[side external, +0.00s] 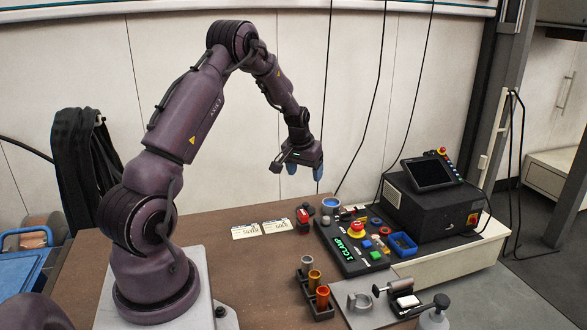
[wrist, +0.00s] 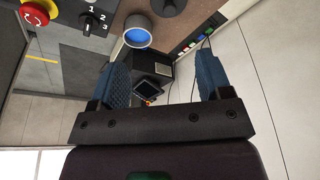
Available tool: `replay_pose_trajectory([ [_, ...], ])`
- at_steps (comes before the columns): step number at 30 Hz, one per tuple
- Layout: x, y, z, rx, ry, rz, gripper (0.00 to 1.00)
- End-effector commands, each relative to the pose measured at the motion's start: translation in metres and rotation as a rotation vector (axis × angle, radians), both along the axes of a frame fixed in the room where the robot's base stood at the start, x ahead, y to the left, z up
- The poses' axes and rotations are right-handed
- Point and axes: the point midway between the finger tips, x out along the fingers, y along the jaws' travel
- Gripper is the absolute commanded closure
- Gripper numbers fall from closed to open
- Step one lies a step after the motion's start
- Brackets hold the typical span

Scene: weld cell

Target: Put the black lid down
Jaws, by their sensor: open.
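My gripper (side external: 305,171) is raised above the back of the table in the side view, with its blue fingers apart and nothing between them. In the wrist view my gripper (wrist: 163,72) also shows its two blue fingers wide apart and empty. A dark round piece (wrist: 168,6) is cut off by the top edge of the wrist view; it may be the black lid, but I cannot tell for sure. I cannot pick out the lid clearly in the side view.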

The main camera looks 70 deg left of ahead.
Motion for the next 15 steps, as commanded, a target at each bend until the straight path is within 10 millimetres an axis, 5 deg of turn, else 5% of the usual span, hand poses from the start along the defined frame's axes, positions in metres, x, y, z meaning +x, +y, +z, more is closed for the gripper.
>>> replay_pose_trajectory([
  [4,0.018,-0.059,0.066,0.018,-0.036,-0.108,0.28],
  [8,0.016,-0.131,0.127,0.03,-0.068,-0.23,0.28],
  [15,-0.037,-0.254,0.2,0.051,-0.125,-0.456,0.28],
])
